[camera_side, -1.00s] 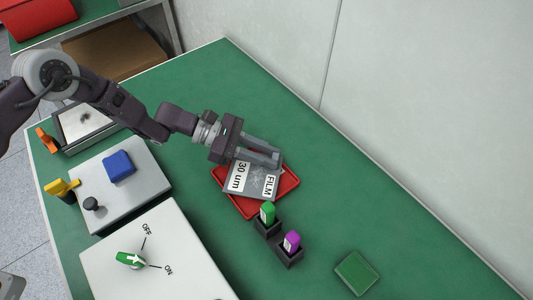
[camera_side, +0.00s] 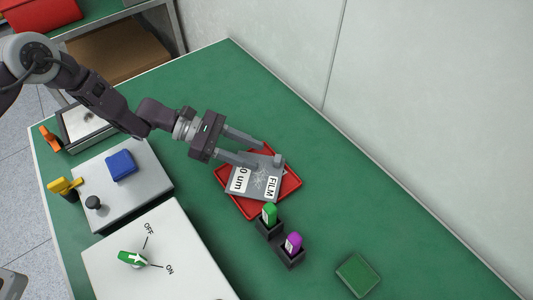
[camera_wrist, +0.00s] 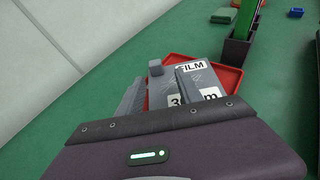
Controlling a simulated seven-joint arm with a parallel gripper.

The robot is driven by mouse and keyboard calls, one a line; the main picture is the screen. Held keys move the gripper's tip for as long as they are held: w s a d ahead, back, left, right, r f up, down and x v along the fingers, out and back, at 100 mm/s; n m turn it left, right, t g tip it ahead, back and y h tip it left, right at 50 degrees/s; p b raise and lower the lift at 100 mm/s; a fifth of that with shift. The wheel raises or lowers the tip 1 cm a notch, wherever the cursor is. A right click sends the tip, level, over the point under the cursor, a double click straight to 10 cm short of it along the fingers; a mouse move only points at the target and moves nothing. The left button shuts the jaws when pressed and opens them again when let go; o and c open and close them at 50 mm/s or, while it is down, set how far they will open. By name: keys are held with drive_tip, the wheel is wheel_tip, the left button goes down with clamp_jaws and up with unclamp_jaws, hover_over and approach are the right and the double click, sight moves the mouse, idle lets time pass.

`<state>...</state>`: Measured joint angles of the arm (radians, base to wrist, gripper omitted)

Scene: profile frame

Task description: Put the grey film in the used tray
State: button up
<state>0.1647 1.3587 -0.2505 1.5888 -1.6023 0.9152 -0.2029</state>
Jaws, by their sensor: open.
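The grey film (camera_side: 262,179), labelled "FILM" and "30 um", lies in the red tray (camera_side: 291,189), a little askew to its rim. A small grey block stands up at the film's far edge. In the wrist view the film (camera_wrist: 205,77) sits in the red tray (camera_wrist: 229,76), partly covered by a finger. My gripper (camera_side: 257,155) is open and empty, its two fingers spread at the film's upper left side. One finger overlaps the film in the picture; I cannot tell whether it touches.
Holders with a green marker (camera_side: 269,214) and a purple marker (camera_side: 293,243) stand just in front of the tray. A green pad (camera_side: 357,274) lies at lower right. A white box with an OFF/ON switch (camera_side: 133,259) is at lower left. The table right of the tray is clear.

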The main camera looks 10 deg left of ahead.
drive_tip(key=shift+v, duration=1.15)
drive_tip(key=shift+s+f, duration=0.1)
drive_tip(key=s+a+r+m+y, duration=0.2)
drive_tip(key=s+a+r+m, duration=0.1)
drive_tip(key=r, duration=0.4)
drive_tip(key=s+a+r+m+y, duration=0.15)
drive_tip(key=r+m, duration=0.25)
drive_tip(key=r, duration=0.4)
drive_tip(key=s+a+r+m+y, duration=0.1)
drive_tip(key=s+a+r+m, duration=0.25)
drive_tip(key=r, duration=0.35)
drive_tip(key=s+a+r+m+t+y, duration=0.2)
drive_tip(key=s+a+r+m+y, duration=0.1)
drive_tip(key=s+a, duration=0.4)
drive_tip(key=s+a+r+m+t+y, duration=0.2)
drive_tip(key=s+a+r+m+y, duration=0.1)
drive_tip(key=s+a, duration=0.5)
wheel_tip(320, 180, up, 2)
drive_tip(key=shift+s+a+y, duration=0.25)
drive_tip(key=shift+a+y, duration=0.2)
drive_tip(key=shift+a, duration=0.15)
drive_tip(key=shift+o, duration=0.6)
drive_tip(key=s+a+t+y, duration=0.2)
drive_tip(key=s+a, duration=0.2)
drive_tip(key=a, duration=0.1)
drive_tip(key=shift+f+m, duration=0.3)
drive_tip(key=shift+m, duration=0.15)
